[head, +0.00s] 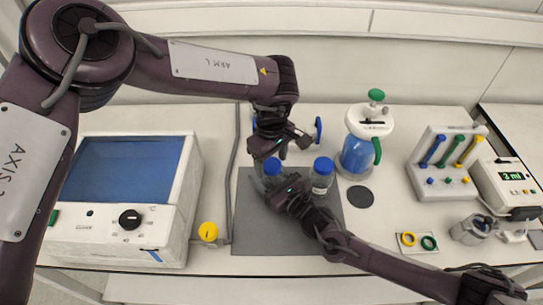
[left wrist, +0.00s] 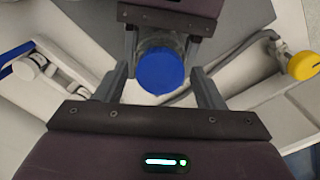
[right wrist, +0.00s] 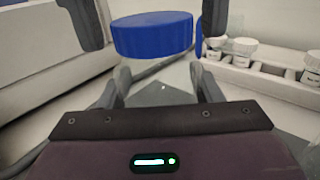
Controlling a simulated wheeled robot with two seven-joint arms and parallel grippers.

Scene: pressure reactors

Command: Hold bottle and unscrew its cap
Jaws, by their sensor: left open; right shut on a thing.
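A clear bottle (head: 260,184) with a blue cap (head: 271,166) stands on the dark grey mat (head: 290,238). My right gripper (head: 282,190) is shut on the bottle's glass body below the cap; its fingers also show in the right wrist view (right wrist: 160,92). My left gripper (head: 276,153) is above the bottle, pointing down and open. In the left wrist view its fingers (left wrist: 161,82) stand on either side of the blue cap (left wrist: 161,70), with gaps visible. The cap sits on the bottle in the right wrist view (right wrist: 152,36).
A second blue-capped bottle (head: 322,178) stands close at the right. A blue reactor jug (head: 358,155) is behind it. The mat's front is clear.

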